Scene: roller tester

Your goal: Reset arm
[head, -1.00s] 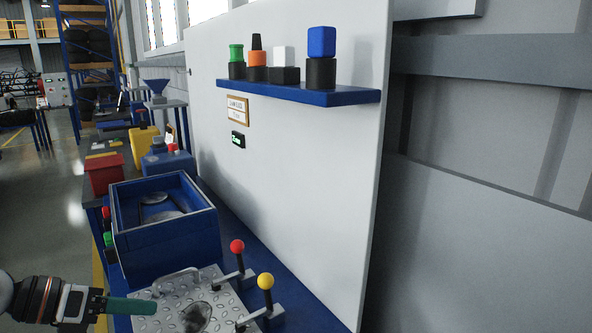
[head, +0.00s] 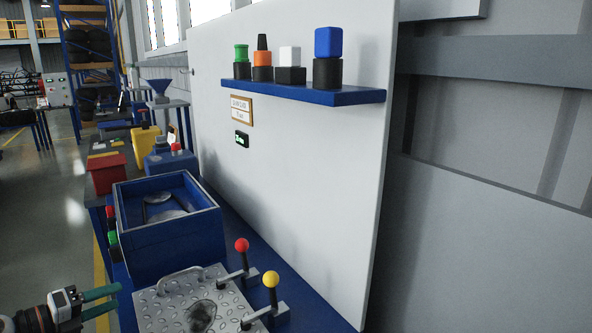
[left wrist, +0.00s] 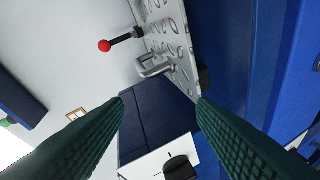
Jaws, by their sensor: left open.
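My left gripper (head: 102,301) is at the lower left of the head view, left of the metal tread plate (head: 165,313). Its two green fingers are apart with nothing between them. In the left wrist view the open left gripper (left wrist: 160,108) frames the dark blue box and the plate's handle (left wrist: 155,68). A red-knobbed lever (head: 242,246) and a yellow-knobbed lever (head: 271,280) stand at the plate's right side. The red knob also shows in the left wrist view (left wrist: 104,46). My right gripper is not in view.
A blue open box (head: 170,245) stands behind the plate. Red and green buttons (head: 112,238) are on its left. A white panel (head: 300,180) with a blue shelf (head: 310,95) of coloured blocks rises at the right. A red bin (head: 107,175) is farther back.

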